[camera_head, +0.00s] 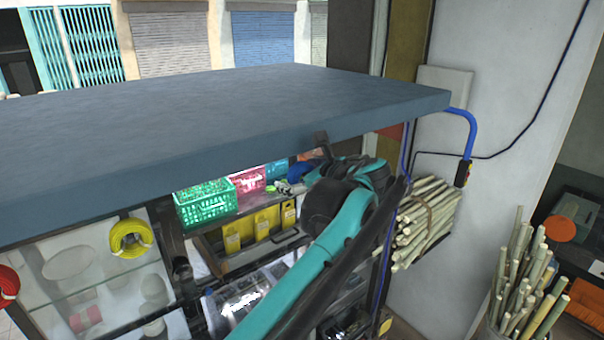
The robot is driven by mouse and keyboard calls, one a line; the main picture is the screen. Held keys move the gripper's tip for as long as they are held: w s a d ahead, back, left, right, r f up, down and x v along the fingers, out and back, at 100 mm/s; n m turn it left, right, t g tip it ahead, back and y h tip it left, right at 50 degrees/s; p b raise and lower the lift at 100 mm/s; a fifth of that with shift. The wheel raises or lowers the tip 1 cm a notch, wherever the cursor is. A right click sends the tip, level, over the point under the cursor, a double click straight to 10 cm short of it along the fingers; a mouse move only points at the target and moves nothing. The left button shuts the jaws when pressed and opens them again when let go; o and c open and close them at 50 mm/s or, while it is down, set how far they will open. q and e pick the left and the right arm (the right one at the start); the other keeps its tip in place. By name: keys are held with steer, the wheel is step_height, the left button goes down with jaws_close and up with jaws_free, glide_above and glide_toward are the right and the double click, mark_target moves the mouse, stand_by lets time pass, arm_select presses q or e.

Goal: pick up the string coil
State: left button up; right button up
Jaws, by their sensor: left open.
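A yellow coil (131,237) of string or cord hangs at the left, below the blue-grey top, by the glass case. A red coil (8,285) is cut off by the left edge. I cannot tell which one the task names. My left gripper (318,155) is at the end of the teal and black arm, just under the right part of the top. It is open, with nothing visible in it, well to the right of both coils. Its wrist hides part of the shelves. My right gripper is not in view.
The wide blue-grey top (220,110) overhangs the shelves. Below it are a green basket (205,203), a pink basket (247,179) and yellow packs (266,222). A cane bundle (425,222) is right of the arm; more canes (528,275) stand lower right.

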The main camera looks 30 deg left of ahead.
arm_select(q)
steer(key=shift+d, duration=0.1)
steer(key=c, duration=1.2)
steer(key=shift+r, duration=0.1)
